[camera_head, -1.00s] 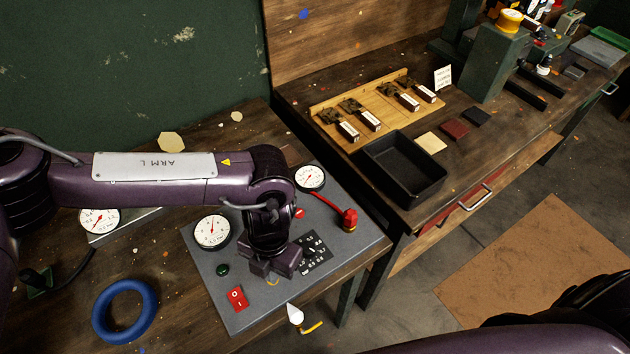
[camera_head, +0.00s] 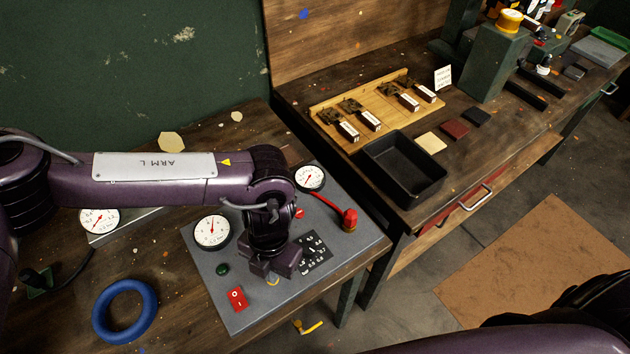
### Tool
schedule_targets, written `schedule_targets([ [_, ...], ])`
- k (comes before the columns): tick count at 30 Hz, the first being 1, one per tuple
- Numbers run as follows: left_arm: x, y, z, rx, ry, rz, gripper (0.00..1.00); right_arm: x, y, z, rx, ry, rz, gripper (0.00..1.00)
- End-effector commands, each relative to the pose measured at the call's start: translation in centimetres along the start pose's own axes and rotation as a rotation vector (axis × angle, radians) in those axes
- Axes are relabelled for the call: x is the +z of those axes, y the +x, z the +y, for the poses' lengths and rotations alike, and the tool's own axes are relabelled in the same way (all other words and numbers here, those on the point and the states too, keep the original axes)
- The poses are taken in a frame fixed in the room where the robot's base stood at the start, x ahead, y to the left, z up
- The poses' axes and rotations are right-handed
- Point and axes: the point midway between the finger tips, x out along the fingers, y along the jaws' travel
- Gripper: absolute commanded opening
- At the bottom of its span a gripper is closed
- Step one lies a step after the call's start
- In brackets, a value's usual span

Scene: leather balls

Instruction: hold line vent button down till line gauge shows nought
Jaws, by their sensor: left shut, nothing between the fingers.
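My left gripper (camera_head: 274,265) is shut, with nothing seen between its fingers. It points down over the front part of the grey panel (camera_head: 347,249). A bit of a yellow ring (camera_head: 272,281) shows just under the fingertips; any button there is hidden by the gripper, and I cannot tell whether it is pressed. A white-faced gauge (camera_head: 212,231) with a red needle sits left of the gripper, and a second gauge (camera_head: 310,178) sits at the panel's back. The labels are too small to tell which is the line gauge. My right gripper is out of view.
The panel also carries a red rocker switch (camera_head: 237,298), a green button (camera_head: 222,269) and a red-handled lever (camera_head: 349,218). A blue ring (camera_head: 125,311) lies left of it. Another gauge (camera_head: 99,219) stands partly behind my left arm. A black tray (camera_head: 404,170) is on the right bench.

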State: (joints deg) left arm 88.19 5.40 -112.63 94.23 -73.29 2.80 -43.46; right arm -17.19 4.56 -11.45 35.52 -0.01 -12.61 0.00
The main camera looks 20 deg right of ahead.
Motion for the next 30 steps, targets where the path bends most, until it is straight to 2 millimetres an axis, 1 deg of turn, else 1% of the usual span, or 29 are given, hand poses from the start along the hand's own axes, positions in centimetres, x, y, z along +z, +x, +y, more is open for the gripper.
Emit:
schedule_targets([
  [15,0.0,0.0,0.0,0.0,0.0,0.0,0.0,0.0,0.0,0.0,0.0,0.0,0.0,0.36],
  [18,0.0,-0.2,0.0,0.0,0.0,0.0,0.0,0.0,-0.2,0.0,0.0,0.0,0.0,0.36],
  [20,-0.1,-0.7,0.0,0.0,0.0,0.0,0.0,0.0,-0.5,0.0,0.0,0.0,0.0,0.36],
  [23,-0.3,-1.9,0.0,0.0,0.0,-0.001,0.0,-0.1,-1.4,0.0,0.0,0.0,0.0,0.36],
  [30,-0.8,-5.5,0.0,0.0,0.0,-0.001,0.0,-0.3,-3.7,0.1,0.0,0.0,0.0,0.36],
])
